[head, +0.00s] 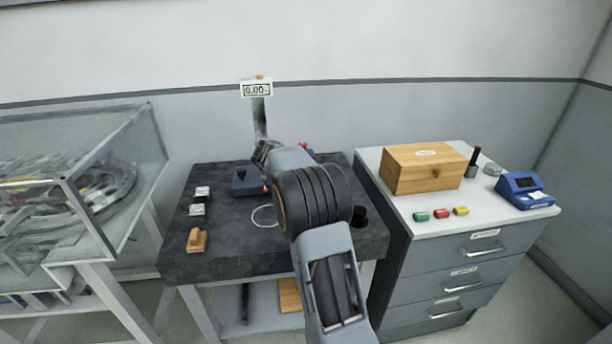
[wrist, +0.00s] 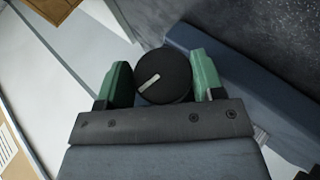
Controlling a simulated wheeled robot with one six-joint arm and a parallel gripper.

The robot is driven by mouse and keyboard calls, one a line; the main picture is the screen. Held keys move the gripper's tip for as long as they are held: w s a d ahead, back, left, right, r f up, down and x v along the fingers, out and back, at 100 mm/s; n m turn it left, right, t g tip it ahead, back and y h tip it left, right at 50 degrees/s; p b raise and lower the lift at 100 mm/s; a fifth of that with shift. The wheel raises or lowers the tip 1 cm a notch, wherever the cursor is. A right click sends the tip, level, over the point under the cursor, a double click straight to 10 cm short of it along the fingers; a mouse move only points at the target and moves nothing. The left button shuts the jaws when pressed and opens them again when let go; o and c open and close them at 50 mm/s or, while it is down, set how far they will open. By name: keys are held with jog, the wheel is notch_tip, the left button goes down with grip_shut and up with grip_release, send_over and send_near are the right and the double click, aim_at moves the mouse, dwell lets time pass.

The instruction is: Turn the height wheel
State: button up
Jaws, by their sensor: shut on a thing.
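In the wrist view my gripper (wrist: 163,84) has its two green fingers on either side of a round black wheel (wrist: 165,72) with a pale mark on its face. The fingers are shut on the wheel. The mark slants, running from lower left to upper right. In the head view my arm covers the gripper and the wheel. A height gauge's column rises behind the arm there, and its display (head: 256,90) at the top reads about 0.00. The blue base (head: 247,181) of the gauge stands on the dark table top.
The dark stone table (head: 190,262) carries small metal blocks (head: 198,201), a wooden block (head: 197,239) and a thin ring (head: 264,216). A glass case (head: 118,170) stands at left. A drawer cabinet (head: 470,262) at right holds a wooden box (head: 424,168) and a blue device (head: 524,190).

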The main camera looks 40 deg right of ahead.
jog(key=shift+a+f, duration=0.1)
jog(key=shift+f, duration=0.05)
jog(key=shift+c, duration=0.5)
jog(key=o, duration=0.7)
jog(key=shift+a, duration=0.1)
jog(key=shift+o, duration=1)
jog(key=shift+r, duration=0.3)
jog(key=s+a+r, duration=0.3)
jog(key=s+r, duration=0.3)
jog(key=s+a+r, duration=0.3)
jog(key=s+r, duration=0.3)
jog(key=shift+s+r+b, duration=0.3)
jog(key=shift+s+b, duration=0.05)
jog(key=shift+b, duration=0.05)
